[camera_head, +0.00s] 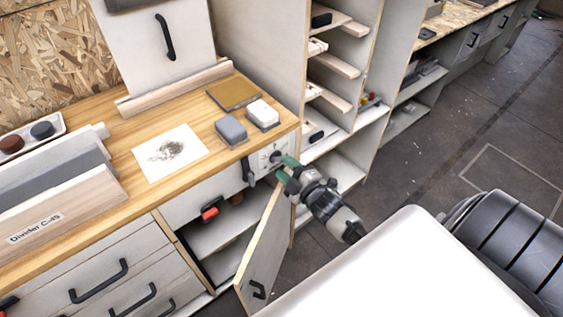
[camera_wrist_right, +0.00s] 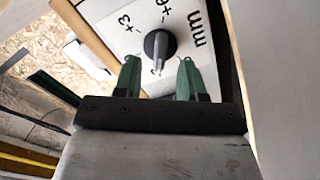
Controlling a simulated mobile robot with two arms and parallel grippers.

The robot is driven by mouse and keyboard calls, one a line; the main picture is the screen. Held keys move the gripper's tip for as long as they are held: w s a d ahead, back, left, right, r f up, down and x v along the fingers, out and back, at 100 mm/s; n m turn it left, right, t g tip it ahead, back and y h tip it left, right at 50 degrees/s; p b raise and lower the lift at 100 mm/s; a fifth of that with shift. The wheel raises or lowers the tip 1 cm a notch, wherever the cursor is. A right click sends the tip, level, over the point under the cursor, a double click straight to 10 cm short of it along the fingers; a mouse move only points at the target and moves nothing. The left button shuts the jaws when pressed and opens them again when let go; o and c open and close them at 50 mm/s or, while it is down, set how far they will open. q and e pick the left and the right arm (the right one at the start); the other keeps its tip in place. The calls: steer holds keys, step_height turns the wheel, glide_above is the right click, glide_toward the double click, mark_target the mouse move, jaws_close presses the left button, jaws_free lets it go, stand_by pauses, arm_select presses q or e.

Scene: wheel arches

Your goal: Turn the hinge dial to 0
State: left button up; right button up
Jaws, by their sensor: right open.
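The hinge dial (camera_wrist_right: 158,46) is a dark grey knob on a white plate marked with numbers such as +3 and "mm" in the right wrist view. In the head view the dial (camera_head: 276,157) is small, on the front face of the cabinet just under the worktop's right corner. My right gripper (camera_wrist_right: 160,75) is open with green fingertips, one on each side of the knob's lower end. I cannot tell whether they touch it. In the head view my right gripper (camera_head: 287,168) is at the dial plate. My left gripper is not in view.
A cabinet door (camera_head: 262,250) stands open below the dial, close to my right gripper. The wooden worktop (camera_head: 120,140) holds a grey block (camera_head: 231,130), a white block (camera_head: 262,113) and a paper sheet (camera_head: 170,153). Open shelves (camera_head: 335,100) stand behind; floor is free at right.

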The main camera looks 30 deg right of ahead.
mark_target(278, 159)
steer(key=shift+w+a, duration=0.1)
steer(key=shift+w, duration=1.1)
jaws_close()
